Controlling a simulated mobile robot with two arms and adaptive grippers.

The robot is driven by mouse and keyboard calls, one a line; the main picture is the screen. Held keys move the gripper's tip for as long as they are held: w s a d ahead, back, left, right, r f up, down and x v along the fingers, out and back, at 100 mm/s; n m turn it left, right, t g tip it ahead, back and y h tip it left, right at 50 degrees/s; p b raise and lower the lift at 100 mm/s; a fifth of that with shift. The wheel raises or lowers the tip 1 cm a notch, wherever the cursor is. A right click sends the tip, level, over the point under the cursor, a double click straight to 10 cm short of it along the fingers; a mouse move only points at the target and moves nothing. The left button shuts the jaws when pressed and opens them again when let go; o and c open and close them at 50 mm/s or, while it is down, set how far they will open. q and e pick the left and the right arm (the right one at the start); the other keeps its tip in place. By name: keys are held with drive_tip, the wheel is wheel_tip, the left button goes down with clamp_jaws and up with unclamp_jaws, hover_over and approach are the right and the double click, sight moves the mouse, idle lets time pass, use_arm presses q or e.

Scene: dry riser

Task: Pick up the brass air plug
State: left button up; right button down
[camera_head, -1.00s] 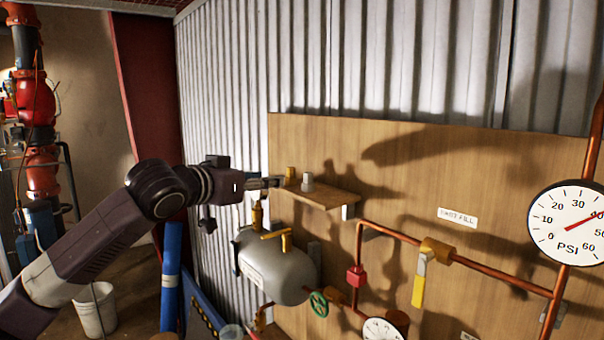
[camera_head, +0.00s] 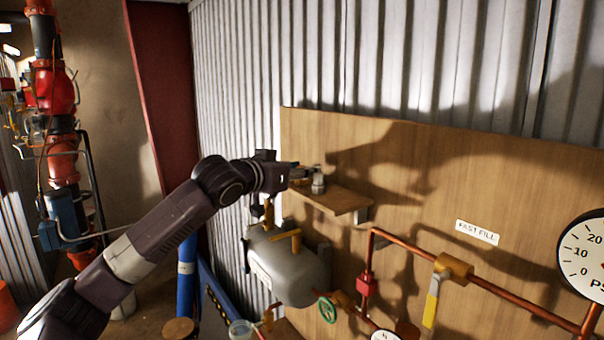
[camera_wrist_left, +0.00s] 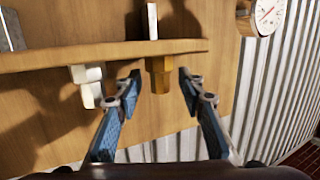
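The brass air plug (camera_wrist_left: 160,73) shows in the wrist view against the wooden shelf (camera_wrist_left: 120,55), which appears upside down there. My left gripper (camera_wrist_left: 160,82) is open, with one finger on each side of the brass plug and visible gaps between. In the head view my left gripper (camera_head: 304,172) is over the shelf (camera_head: 335,199) and mostly hides the brass plug. A grey plug (camera_head: 318,184) stands beside the fingertips; it also shows in the wrist view (camera_wrist_left: 88,84), outside the fingers. My right gripper is not in view.
The shelf is fixed to a wooden board (camera_head: 420,170). Below it is a grey tank (camera_head: 285,265) with brass fittings. Copper pipe (camera_head: 410,257) with a yellow-handled valve (camera_head: 432,300) runs to the right. A pressure gauge (camera_head: 585,260) is at the right edge.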

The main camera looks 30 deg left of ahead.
use_arm(q)
drive_tip(key=shift+s+r, duration=0.1)
drive_tip(key=shift+s, duration=0.05)
drive_tip(key=c, duration=0.4)
clamp_jaws()
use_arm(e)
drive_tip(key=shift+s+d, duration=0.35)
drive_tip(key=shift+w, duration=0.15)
